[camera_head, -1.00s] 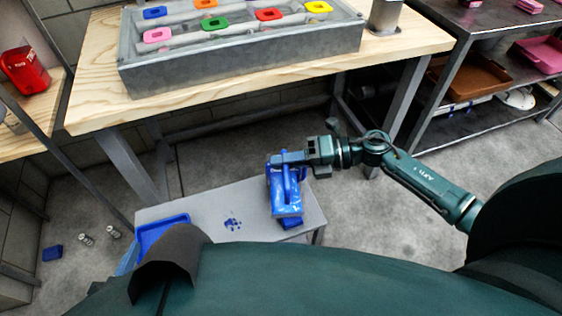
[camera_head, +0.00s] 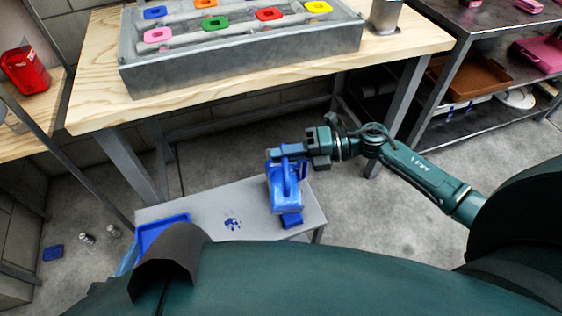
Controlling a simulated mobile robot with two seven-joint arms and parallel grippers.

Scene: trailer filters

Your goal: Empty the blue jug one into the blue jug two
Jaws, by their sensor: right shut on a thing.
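My right gripper (camera_head: 287,151) comes in from the right and is shut on a blue jug (camera_head: 284,196). The jug hangs over the right part of the low grey table, and its handle side faces me. Another blue object (camera_head: 292,220) shows on the table just below and behind the held jug. It is mostly hidden, so I cannot tell whether it is the second jug. I cannot tell which jug is one or two, or whether anything flows. My left gripper is not in view.
Behind stands a wooden workbench (camera_head: 95,95) with a metal box (camera_head: 240,66). A metal shelf (camera_head: 455,145) stands at right. A red jug (camera_head: 25,70) is at left.

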